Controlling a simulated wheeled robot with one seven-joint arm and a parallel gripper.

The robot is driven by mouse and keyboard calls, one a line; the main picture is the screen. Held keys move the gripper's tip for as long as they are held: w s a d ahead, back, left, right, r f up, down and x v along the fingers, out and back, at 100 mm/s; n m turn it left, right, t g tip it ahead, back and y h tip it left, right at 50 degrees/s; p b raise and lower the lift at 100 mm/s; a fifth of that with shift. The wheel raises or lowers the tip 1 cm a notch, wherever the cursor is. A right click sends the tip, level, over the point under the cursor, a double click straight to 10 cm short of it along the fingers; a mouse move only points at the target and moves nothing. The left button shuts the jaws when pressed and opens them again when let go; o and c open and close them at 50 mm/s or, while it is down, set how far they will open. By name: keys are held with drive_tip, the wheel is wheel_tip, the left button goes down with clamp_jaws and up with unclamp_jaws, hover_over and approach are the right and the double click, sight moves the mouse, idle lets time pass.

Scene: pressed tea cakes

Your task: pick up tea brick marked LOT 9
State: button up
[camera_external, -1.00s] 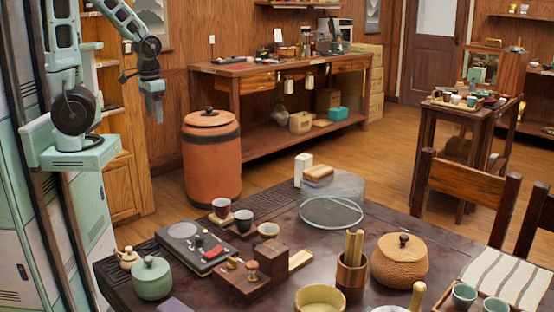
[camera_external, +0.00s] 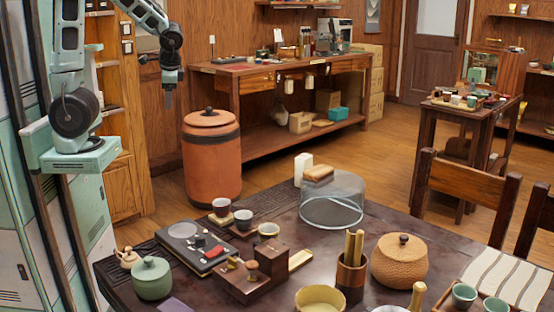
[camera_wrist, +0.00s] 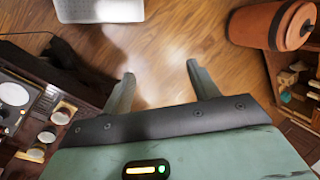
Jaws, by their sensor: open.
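No marking LOT 9 can be read in either view, so I cannot tell which thing is that tea brick. A tan, loaf-like block (camera_external: 319,174) shows at the top of a clear round cover (camera_external: 345,192) on the dark table (camera_external: 395,222); I cannot tell whether it touches the cover. My gripper (camera_external: 168,100) hangs well above the floor, left of the table and apart from it. In the wrist view my gripper (camera_wrist: 160,75) has its two fingers spread, with only wooden floor between them.
A lidded terracotta jar (camera_external: 212,160) stands on the floor behind the table. A wooden workbench (camera_external: 290,72) stands at the back wall.

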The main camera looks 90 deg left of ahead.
drive_tip(key=w+a+m+t+y+b, duration=0.1)
drive_tip(key=w+a+m+y, duration=0.25)
drive_tip(key=w+m, duration=0.4)
drive_tip(key=w+a+m+y, duration=0.3)
drive_tip(key=w+m+y, duration=0.2)
drive_tip(key=w, duration=0.6)
drive_tip(key=w+d+m+t+y, duration=0.1)
drive_tip(key=w+d+m+t, duration=0.35)
drive_tip(key=w, duration=0.25)
drive_tip(key=w+d+m+t+y+b, duration=0.1)
drive_tip(key=w+d+m+t, duration=0.2)
drive_tip(key=w+d+m, duration=0.4)
drive_tip(key=w+d+m+t+y, duration=0.15)
drive_tip(key=w+m+t, duration=0.25)
drive_tip(key=w, duration=0.4)
approach(308, 155)
drive_tip(key=a, duration=0.1)
drive_tip(key=w+a, duration=0.1)
drive_tip(key=shift+a+r+h, duration=0.3)
drive_tip(key=shift+h, duration=0.1)
drive_tip(key=shift+a+f, duration=0.15)
drive_tip(key=shift+f, duration=0.15)
drive_tip(key=shift+w+a, duration=0.2)
drive_tip(key=shift+a, duration=0.05)
drive_tip(key=p+x, duration=0.1)
drive_tip(key=x, duration=0.5)
drive_tip(key=shift+w+a, duration=0.2)
drive_tip(key=shift+w, duration=0.05)
drive_tip(key=c, duration=1.1)
